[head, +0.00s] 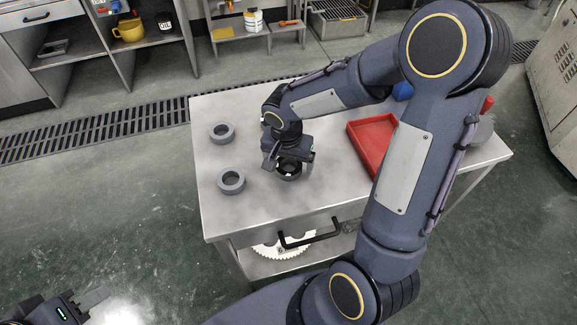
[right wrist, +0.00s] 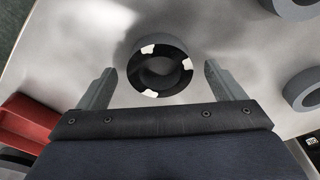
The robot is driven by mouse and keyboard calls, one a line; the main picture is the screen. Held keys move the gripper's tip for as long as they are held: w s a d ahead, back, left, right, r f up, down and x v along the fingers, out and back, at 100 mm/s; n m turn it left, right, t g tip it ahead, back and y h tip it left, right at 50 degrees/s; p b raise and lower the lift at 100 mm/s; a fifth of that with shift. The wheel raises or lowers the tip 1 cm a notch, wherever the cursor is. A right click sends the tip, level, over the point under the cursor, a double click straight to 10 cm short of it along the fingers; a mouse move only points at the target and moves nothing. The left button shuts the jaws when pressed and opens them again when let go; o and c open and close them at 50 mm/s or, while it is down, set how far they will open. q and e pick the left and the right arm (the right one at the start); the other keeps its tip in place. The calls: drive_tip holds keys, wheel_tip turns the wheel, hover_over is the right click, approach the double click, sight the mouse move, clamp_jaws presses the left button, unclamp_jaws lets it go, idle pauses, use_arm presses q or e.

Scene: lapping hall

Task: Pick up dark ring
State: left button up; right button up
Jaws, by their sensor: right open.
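The dark ring (head: 290,177) lies on the metal table below my right gripper (head: 289,160), which hides part of it in the head view. In the right wrist view the dark ring (right wrist: 181,80) has a black face with white patches and lies flat. My right gripper (right wrist: 160,70) is open there, with one finger on each side of the ring and a gap to both. My left gripper (head: 92,298) is at the bottom left of the head view, away from the table and partly cut off; its opening is unclear.
Two grey rings (head: 222,123) (head: 231,189) lie on the table's left side. A red tray (head: 354,145) is to the right, beside my right arm. A blue object (head: 403,91) is partly hidden behind the arm.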

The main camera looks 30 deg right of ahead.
drive_tip(key=shift+f, duration=0.25)
drive_tip(key=c, duration=1.2)
